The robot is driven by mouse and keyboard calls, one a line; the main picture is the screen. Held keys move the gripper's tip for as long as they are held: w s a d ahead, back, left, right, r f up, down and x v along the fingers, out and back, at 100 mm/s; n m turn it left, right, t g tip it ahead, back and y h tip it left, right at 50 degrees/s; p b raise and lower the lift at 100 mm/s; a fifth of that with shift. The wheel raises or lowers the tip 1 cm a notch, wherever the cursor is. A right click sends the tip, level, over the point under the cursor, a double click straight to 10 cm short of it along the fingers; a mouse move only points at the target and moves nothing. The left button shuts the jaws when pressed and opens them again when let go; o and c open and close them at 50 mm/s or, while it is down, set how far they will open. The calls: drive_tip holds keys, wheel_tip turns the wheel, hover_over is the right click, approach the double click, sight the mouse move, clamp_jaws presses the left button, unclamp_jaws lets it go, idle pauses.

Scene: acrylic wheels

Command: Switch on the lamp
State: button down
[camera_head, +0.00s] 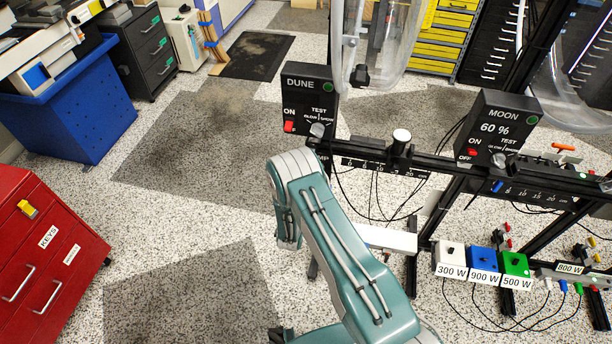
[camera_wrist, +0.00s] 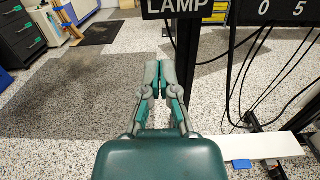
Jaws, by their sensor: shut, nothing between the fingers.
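A black sign lettered LAMP (camera_wrist: 178,14) is cut off by the top edge of the wrist view. No lamp switch shows below its letters, and whatever lies above them is out of frame. In the head view my arm covers most of this sign, leaving only its last letters visible (camera_head: 325,161). My gripper (camera_wrist: 159,68) is shut and empty, its fingertips a little below the sign in the picture. I cannot tell the depth between them. The gripper itself is hidden behind my arm in the head view.
A DUNE box (camera_head: 309,112) with a red switch and knob stands above the LAMP sign. A MOON box (camera_head: 498,128) reading 60 % stands to the right. A black rail (camera_head: 445,163) joins them. Cables hang below. A red cabinet (camera_head: 45,235) stands left; the floor between is clear.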

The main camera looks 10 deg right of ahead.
drive_tip(key=x, duration=0.9)
drive_tip(key=shift+s+a+r, duration=0.1)
drive_tip(key=shift+s+r, duration=0.2)
drive_tip(key=shift+r, duration=0.3)
drive_tip(key=shift+s+a+r, duration=0.1)
drive_tip(key=shift+s+r, duration=0.25)
drive_tip(key=shift+r, duration=0.3)
drive_tip(key=shift+s+a+r, duration=0.15)
drive_tip(key=shift+s+r, duration=0.15)
drive_tip(key=shift+r, duration=0.3)
